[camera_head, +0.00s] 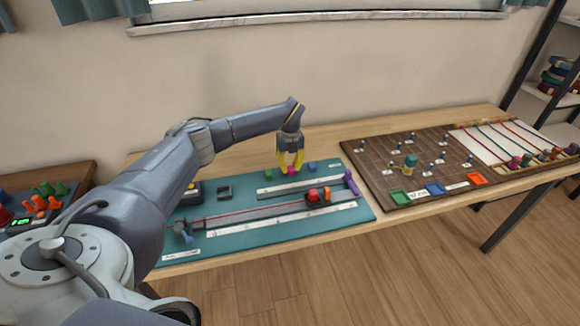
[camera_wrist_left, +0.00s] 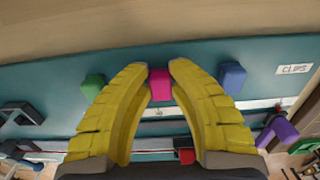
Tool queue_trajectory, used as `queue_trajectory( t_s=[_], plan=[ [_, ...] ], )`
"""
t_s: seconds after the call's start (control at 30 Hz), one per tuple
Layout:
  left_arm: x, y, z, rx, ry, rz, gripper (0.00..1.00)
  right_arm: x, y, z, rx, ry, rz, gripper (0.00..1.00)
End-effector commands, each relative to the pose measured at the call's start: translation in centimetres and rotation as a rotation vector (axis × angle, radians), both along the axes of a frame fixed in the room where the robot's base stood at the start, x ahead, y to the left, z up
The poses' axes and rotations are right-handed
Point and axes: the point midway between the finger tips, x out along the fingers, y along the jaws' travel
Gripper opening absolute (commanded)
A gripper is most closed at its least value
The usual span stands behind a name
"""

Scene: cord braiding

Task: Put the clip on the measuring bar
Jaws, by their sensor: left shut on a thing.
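My left gripper (camera_head: 291,168) is shut on a pink clip (camera_wrist_left: 160,85), which sits between its yellow fingertips. The pink clip also shows below the fingers in the head view (camera_head: 291,172). I cannot tell whether it still touches the teal mat. A green clip (camera_head: 268,174) is to its left and a blue clip (camera_head: 312,167) to its right; both are clear of the fingers. The long grey bar with a red cord along it, apparently the measuring bar (camera_head: 270,210), lies nearer the front. My right gripper is not in view.
A blue piece (camera_head: 182,232) stands at the left. A brown pegboard (camera_head: 385,185) is to the right.

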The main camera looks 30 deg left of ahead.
Motion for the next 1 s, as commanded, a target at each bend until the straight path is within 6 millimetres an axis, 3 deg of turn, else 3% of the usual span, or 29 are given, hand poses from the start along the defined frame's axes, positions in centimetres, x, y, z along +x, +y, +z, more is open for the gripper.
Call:
queue_trajectory(
  t_s=[0.07,0.1,0.3,0.67,1.0],
  plan=[
    [0.0,0.0,-0.2,0.001,0.001,0.0,0.1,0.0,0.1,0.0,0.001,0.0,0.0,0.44],
    [0.0,0.0,-0.3,0.0,0.0,0.0,0.23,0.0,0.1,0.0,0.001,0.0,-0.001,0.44],
    [0.0,0.0,-0.3,0.0,0.0,0.0,0.44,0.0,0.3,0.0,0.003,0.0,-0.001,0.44],
    [0.0,0.0,0.5,0.0,-0.001,0.0,0.44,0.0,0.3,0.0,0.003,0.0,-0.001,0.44],
    [0.1,0.0,6.1,0.001,-0.004,-0.001,0.44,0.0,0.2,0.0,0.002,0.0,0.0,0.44]
  ],
)
